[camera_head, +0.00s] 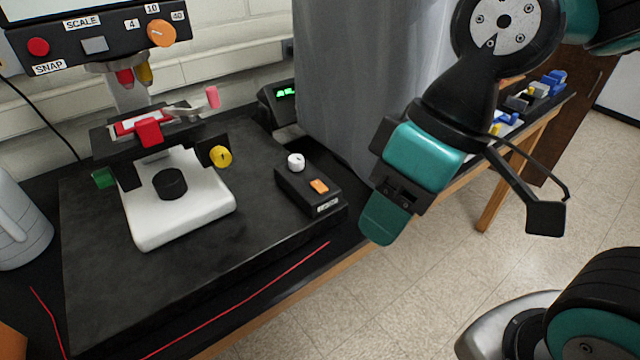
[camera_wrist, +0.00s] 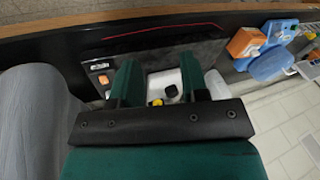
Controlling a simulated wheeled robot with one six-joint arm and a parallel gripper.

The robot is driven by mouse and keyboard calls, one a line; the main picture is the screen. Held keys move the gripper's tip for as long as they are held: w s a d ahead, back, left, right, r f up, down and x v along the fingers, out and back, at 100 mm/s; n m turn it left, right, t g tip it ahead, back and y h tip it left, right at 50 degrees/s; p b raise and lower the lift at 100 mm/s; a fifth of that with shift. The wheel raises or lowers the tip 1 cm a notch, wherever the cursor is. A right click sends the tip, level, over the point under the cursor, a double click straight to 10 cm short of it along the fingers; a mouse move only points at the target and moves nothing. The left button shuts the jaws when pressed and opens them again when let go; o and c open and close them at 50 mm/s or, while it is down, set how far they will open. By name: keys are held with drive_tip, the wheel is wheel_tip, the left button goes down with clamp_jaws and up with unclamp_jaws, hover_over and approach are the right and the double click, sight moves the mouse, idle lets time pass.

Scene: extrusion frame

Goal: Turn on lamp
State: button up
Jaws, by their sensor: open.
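A small black control box (camera_head: 328,203) sits at the right end of the dark bench slab, with an orange switch (camera_head: 319,186), a white knob (camera_head: 296,162) and a small label too small to read surely. In the wrist view the orange switch (camera_wrist: 103,79) shows left of my fingers. A microscope-like device with a white base (camera_head: 180,215) and a black disc (camera_head: 170,183) stands left of the box; I see no clear light on it. My gripper (camera_head: 385,215) is open and empty, right of the box and apart from it. One finger is mostly hidden in the head view.
A panel (camera_head: 110,40) with a red SNAP button and an orange SCALE knob hangs at the upper left. A grey cylinder (camera_head: 350,80) stands behind the box. A yellow knob (camera_head: 221,156) is on the device. Open floor lies to the right.

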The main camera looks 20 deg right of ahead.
drive_tip(key=shift+w, duration=0.3)
drive_tip(key=c, duration=0.3)
drive_tip(key=w+m+h, duration=0.1)
drive_tip(key=w+m, duration=0.4)
drive_tip(key=w, duration=0.2)
drive_tip(key=w+m+h, duration=0.1)
drive_tip(key=w+m, duration=0.5)
drive_tip(key=w, duration=0.1)
drive_tip(key=shift+w+d+m+t, duration=0.1)
drive_tip(key=shift+m+t, duration=0.2)
drive_tip(key=shift+t, duration=0.1)
clamp_jaws()
drive_tip(key=w+f+m+h, duration=0.1)
drive_tip(key=w+f+m, duration=0.1)
drive_tip(key=w+m, duration=0.7)
drive_tip(key=shift+w+t+h, duration=0.3)
drive_tip(key=shift+w+h, duration=0.1)
drive_tip(key=shift+w, duration=0.1)
drive_tip(key=shift+f, duration=0.1)
